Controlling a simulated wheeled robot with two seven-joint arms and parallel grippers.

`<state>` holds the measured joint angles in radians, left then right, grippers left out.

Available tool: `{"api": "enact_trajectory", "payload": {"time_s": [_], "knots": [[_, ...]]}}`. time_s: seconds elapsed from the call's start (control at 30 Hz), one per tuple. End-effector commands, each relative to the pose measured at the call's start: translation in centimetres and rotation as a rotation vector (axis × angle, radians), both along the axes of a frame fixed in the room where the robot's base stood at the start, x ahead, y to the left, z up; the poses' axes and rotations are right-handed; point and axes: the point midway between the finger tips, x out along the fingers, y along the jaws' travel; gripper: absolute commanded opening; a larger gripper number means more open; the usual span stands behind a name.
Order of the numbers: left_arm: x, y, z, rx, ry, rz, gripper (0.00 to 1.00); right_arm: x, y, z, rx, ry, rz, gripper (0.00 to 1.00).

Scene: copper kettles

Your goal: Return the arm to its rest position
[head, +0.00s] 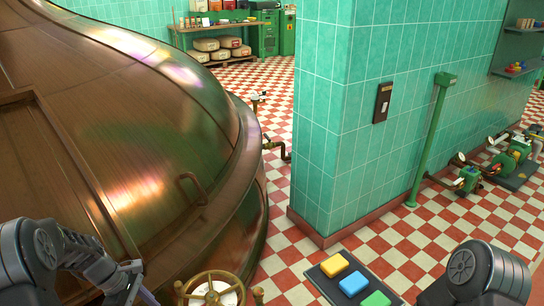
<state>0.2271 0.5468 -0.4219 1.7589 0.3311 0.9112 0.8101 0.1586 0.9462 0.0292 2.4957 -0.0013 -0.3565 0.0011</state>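My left arm comes in at the bottom left, in front of the large copper kettle (110,130). My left gripper (132,280) is low at the bottom edge, seen partly from behind; whether its fingers are open or shut is not clear. It is left of a brass handwheel (212,290). Only a dark rounded link of my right arm shows at the bottom right; my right gripper is out of view.
A green post (430,140) and green machines (470,178) are at the right. Checkered floor (400,250) lies between.

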Motion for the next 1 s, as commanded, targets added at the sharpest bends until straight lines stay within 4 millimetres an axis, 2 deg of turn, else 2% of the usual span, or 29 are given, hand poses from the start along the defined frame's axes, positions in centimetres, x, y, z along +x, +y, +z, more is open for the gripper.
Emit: {"api": "enact_trajectory", "payload": {"time_s": [0.17, 0.33, 0.43, 0.57, 0.67, 0.77, 0.83, 0.9, 1.0], "knots": [[-1.9, 0.3, 0.1, 0.018, -0.036, -0.034, 0.46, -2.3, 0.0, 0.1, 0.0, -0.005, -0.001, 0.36], [-0.1, 2.0, -1.3, 0.105, -0.111, -0.109, 0.46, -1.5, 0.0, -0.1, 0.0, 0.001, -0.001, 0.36], [0.4, 2.4, -2.1, 0.155, -0.155, -0.168, 0.46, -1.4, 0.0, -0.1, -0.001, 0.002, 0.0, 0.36], [0.0, 1.8, -3.9, 0.227, -0.216, -0.286, 0.46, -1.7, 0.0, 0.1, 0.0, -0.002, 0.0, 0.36], [-0.2, 0.3, -6.2, 0.281, -0.26, -0.413, 0.46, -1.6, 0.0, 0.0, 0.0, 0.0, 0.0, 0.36], [-1.0, -2.7, -8.9, 0.325, -0.314, -0.587, 0.46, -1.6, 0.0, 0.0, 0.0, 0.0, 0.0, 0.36], [-2.3, -6.0, -11.0, 0.347, -0.364, -0.741, 0.46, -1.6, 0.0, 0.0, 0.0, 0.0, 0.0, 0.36], [-4.4, -10.4, -13.0, 0.348, -0.425, -0.912, 0.46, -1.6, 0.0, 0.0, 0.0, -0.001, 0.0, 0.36], [-8.3, -17.2, -14.7, 0.315, -0.517, -1.128, 0.46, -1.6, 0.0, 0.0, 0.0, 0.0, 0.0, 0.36]]}}
